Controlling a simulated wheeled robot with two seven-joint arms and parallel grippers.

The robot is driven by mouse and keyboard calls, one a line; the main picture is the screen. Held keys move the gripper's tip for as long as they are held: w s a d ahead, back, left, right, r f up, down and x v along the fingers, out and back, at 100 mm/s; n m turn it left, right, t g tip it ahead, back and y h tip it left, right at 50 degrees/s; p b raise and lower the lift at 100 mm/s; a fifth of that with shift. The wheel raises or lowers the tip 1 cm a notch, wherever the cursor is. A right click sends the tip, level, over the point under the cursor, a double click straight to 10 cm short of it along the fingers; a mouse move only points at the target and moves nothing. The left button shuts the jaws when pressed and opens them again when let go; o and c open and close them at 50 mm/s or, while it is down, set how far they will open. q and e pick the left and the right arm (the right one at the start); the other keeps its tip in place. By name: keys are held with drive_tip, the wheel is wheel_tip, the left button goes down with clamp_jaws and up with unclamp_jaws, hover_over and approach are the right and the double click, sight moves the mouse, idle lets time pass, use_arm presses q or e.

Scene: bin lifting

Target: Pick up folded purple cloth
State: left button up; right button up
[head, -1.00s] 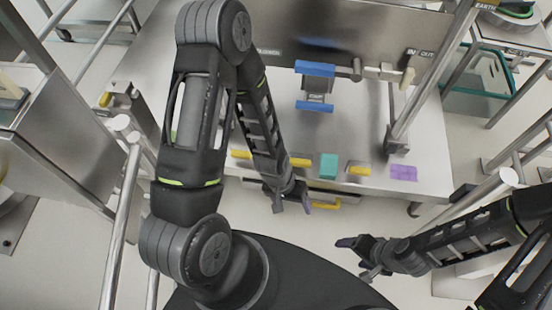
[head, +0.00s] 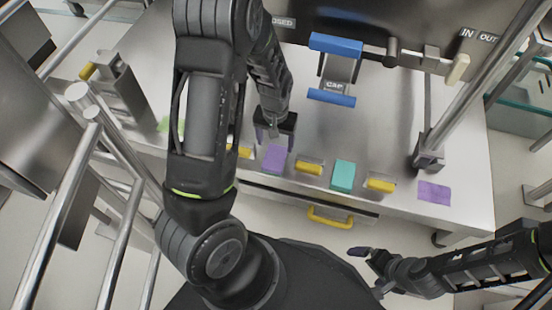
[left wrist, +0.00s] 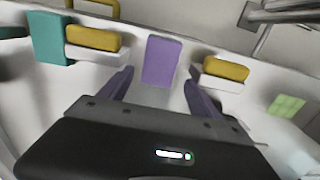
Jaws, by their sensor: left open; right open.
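A folded purple cloth (head: 275,159) lies near the front edge of the steel bench (head: 385,130), between two yellow-topped pieces. My left gripper (head: 275,137) is open just behind and above it, with one finger toward each side. In the left wrist view the purple cloth (left wrist: 162,61) shows between the two spread fingers (left wrist: 159,80), and they do not appear closed on it. My right gripper (head: 362,269) is open and empty, low in front of the bench at the right.
A folded teal cloth (head: 343,176) and yellow pieces (head: 310,167) (head: 381,185) sit along the front edge. A flat purple patch (head: 433,192) lies further right. A yellow drawer handle (head: 330,217) juts out below. A blue-handled fixture (head: 334,70) stands behind.

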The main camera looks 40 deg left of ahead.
sight(276, 156)
use_arm(q)
drive_tip(key=shift+f+b, duration=0.4)
drive_tip(key=shift+f, duration=0.85)
drive_tip(key=shift+f+b, duration=1.35)
drive_tip(key=shift+f, duration=1.3)
drive_tip(key=shift+c, duration=0.4)
drive_tip(key=c, duration=1)
